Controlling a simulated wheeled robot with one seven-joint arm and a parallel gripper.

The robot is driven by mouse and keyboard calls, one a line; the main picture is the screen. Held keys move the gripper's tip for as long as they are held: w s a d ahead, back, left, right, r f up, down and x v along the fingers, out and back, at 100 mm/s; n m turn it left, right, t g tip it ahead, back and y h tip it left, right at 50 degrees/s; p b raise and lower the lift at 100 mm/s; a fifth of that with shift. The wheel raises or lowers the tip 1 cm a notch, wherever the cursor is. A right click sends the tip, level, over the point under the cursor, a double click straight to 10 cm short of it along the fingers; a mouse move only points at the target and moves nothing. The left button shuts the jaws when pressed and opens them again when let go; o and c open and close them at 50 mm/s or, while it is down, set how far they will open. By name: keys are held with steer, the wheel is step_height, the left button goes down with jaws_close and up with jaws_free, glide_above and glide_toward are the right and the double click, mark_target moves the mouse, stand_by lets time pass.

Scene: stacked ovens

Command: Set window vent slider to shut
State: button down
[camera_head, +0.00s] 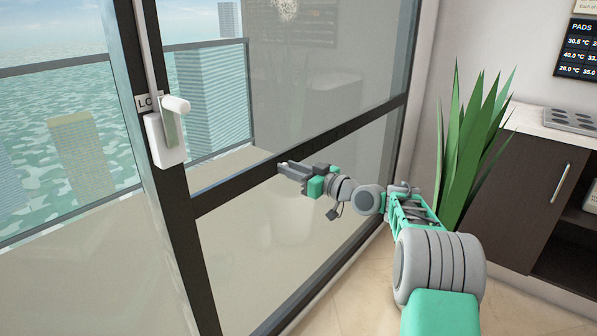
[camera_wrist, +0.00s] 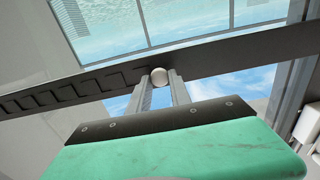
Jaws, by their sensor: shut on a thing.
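The vent slider's round pale knob (camera_wrist: 159,75) sits on the dark crossbar (camera_wrist: 235,55) of the window in the wrist view. My gripper (camera_wrist: 159,84) is shut on this knob, with one finger on each side of it. A row of dark vent slots (camera_wrist: 60,95) runs along the bar to the left of the knob. In the head view, my gripper (camera_head: 284,167) reaches the crossbar (camera_head: 345,132) of the glass panel. The knob and slots cannot be made out there.
A white handle (camera_head: 170,130) with a partly covered label stands on the window's upright frame, left of my gripper. A green plant (camera_head: 465,150) and a dark cabinet (camera_head: 525,195) stand at the right. The glass below the crossbar is clear.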

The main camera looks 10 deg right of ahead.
steer(key=c, duration=1.3)
jaws_free()
steer(key=shift+w+d, duration=0.15)
steer(key=shift+d, duration=0.1)
steer(key=shift+o, duration=0.5)
steer(key=shift+a, duration=0.1)
steer(key=v, duration=0.8)
steer(key=shift+p, duration=0.35)
